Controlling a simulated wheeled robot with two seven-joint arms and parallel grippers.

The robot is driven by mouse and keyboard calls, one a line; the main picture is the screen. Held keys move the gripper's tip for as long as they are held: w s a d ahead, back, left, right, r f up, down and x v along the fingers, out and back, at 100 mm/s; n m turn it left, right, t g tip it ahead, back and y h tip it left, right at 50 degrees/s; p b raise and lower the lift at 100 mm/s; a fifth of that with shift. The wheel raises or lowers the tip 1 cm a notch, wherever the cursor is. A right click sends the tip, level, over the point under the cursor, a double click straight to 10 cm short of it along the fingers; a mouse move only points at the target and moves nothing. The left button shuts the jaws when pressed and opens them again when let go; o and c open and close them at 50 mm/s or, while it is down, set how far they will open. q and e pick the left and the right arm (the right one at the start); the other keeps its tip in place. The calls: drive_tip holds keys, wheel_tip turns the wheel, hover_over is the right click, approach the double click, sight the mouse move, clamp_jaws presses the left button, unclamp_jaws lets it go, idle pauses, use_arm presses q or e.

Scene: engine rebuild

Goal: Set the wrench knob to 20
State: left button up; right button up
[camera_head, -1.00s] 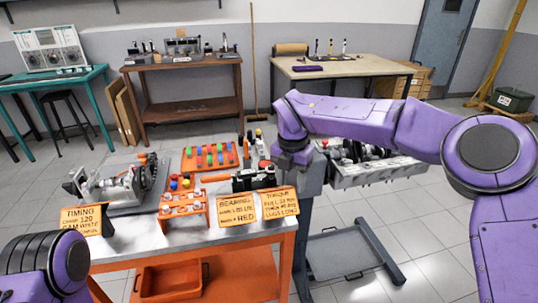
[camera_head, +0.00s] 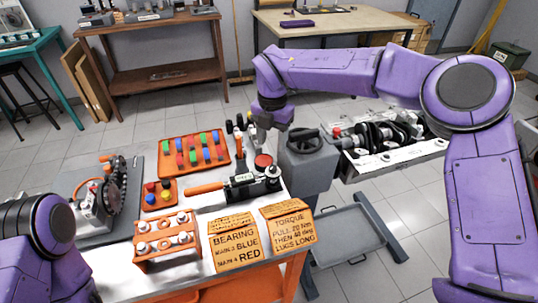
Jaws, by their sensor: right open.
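The torque wrench (camera_head: 207,188) lies on the near workbench with its orange handle to the left. A dark unit with a small display (camera_head: 241,180) sits along it. A round red-topped part (camera_head: 263,161) stands near its right end; I cannot tell whether this is the wrench knob, and no setting is readable. My right gripper (camera_head: 256,138) points down just behind and above the red-topped part, apart from the wrench handle. It is open, with its fingers small and partly hidden by the wrist. Only my left arm shows at lower left; its gripper is out of view.
An orange tray of coloured pegs (camera_head: 194,153) lies behind the wrench. An orange rack (camera_head: 166,240) and note cards (camera_head: 287,232) stand at the front. A grey stand with a black handwheel (camera_head: 306,142) and a crankshaft in an engine block (camera_head: 385,140) are right of the bench.

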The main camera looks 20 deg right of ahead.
sight(273, 167)
drive_tip(key=s+f, duration=0.1)
drive_tip(key=f, duration=0.2)
drive_tip(key=shift+s+p, duration=0.4)
drive_tip(key=f, duration=0.3)
drive_tip(key=w+f+p, duration=0.1)
drive_tip(key=f, duration=0.1)
drive_tip(key=shift+w+f, duration=0.2)
drive_tip(key=shift+f, duration=0.2)
drive_tip(key=shift+s+r, duration=0.15)
drive_tip(key=shift+s, duration=0.2)
drive_tip(key=shift+c, duration=0.3)
use_arm(q)
drive_tip(key=shift+s+r, duration=0.25)
drive_tip(key=shift+r, duration=0.3)
drive_tip(key=shift+s+r, duration=0.2)
drive_tip(key=shift+r, duration=0.3)
use_arm(e)
drive_tip(key=shift+w, duration=0.1)
clamp_jaws()
